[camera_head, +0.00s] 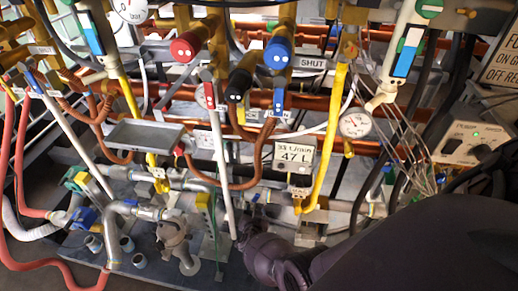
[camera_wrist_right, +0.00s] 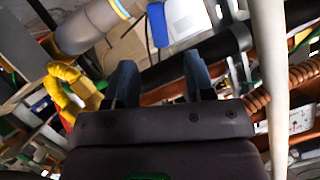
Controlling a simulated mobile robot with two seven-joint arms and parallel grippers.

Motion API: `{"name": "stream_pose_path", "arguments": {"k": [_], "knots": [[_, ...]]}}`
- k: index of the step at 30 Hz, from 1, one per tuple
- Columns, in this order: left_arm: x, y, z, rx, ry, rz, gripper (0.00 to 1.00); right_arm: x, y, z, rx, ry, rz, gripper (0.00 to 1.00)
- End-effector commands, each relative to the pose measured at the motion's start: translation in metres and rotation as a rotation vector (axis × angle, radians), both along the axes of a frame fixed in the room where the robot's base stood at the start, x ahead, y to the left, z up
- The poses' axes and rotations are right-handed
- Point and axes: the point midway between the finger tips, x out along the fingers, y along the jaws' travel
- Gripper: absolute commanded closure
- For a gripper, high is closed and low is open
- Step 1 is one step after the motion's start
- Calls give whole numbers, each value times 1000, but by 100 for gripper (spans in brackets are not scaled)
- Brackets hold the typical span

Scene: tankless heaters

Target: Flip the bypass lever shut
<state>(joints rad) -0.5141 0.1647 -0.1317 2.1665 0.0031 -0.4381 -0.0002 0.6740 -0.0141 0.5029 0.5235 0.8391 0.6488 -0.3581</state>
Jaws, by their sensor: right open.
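I cannot tell for sure which handle is the bypass lever. In the head view a blue lever (camera_head: 279,96) hangs below a blue knob (camera_head: 277,53), near a sign reading SHUT (camera_head: 312,63). A thin red-topped lever (camera_head: 208,97) hangs to its left. My right arm comes in from the lower right, and its dark wrist end is low in the middle, below these handles. In the right wrist view my right gripper (camera_wrist_right: 160,78) is open, with nothing visible between its two fingers. A blue-and-white part (camera_wrist_right: 158,25) lies beyond the fingertips. My left gripper is not in view.
Copper and yellow pipes crowd the space. A long white pipe (camera_head: 220,165) runs close to my right wrist. A control box (camera_head: 470,137) stands right.

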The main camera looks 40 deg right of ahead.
Motion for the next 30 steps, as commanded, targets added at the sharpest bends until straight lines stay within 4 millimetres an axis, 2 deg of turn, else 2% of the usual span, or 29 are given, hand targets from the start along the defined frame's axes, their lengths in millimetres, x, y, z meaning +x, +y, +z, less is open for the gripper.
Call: {"name": "stream_pose_path", "arguments": {"k": [1,3,14,17,20,24,27,30], "knots": [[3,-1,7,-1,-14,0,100,-2,4,6,1,-5,1,51],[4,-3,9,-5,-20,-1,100,-6,7,7,1,-3,0,51],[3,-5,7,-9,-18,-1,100,-12,10,4,0,3,1,51],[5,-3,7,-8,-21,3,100,-13,7,3,-2,-3,-2,65],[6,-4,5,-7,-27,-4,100,-14,-7,1,-10,-44,-7,80],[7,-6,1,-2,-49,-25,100,-19,-46,1,-22,-189,-7,100],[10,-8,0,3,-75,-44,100,-22,-70,4,-7,-333,27,100],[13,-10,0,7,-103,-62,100,-25,-82,9,36,-465,84,100]]}}
